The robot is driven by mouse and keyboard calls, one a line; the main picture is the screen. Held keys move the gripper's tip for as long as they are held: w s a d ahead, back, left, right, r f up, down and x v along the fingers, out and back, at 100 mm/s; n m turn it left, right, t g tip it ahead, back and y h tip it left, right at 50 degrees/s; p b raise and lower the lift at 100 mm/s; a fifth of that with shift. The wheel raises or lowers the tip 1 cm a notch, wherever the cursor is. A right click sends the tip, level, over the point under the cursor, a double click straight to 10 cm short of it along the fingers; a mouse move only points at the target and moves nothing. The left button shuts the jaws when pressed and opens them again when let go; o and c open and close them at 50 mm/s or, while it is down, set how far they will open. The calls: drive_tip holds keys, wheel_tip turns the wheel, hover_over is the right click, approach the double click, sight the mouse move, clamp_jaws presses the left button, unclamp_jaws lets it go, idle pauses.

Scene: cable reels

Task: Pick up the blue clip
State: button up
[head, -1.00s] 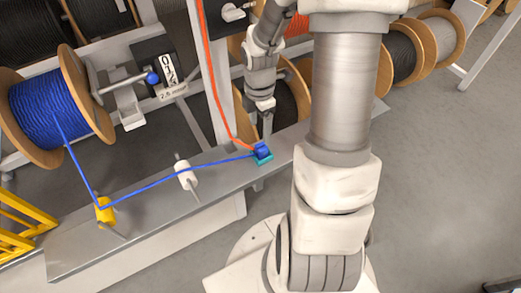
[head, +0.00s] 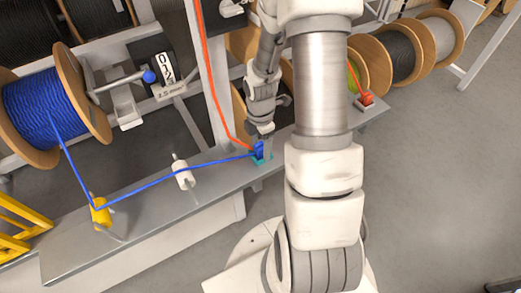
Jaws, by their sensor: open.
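The blue clip (head: 259,149) sits in a teal holder (head: 265,161) on the grey bench. The blue cable (head: 160,181) runs to it from the left. My gripper (head: 264,130) is open, just above and behind the clip in the picture. The fingertips are small and partly hidden, and I cannot tell whether they touch the clip.
The blue cable passes a yellow guide (head: 101,212) and a white post (head: 182,175) from the blue reel (head: 38,108). An orange cable (head: 211,80) hangs close beside my gripper. An orange clip (head: 366,99) stands farther right on the bench (head: 215,200).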

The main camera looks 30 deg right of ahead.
sight(261, 145)
clamp_jaws()
drive_tip(key=shift+r, duration=0.15)
wheel_tip(261, 145, up, 4)
drive_tip(key=shift+d+r+p, duration=0.1)
drive_tip(key=shift+r+p, duration=0.1)
drive_tip(key=shift+p, duration=0.25)
drive_tip(key=s+d+r+p, duration=0.2)
drive_tip(key=s+r, duration=0.4)
drive_tip(key=s, duration=0.5)
drive_tip(key=shift+d+r+p, duration=0.2)
drive_tip(key=shift+d+p, duration=0.1)
drive_tip(key=shift+d, duration=0.6)
wheel_tip(261, 145, up, 5)
drive_tip(key=p, duration=0.5)
drive_tip(key=shift+p, duration=0.3)
drive_tip(key=shift+w, duration=0.1)
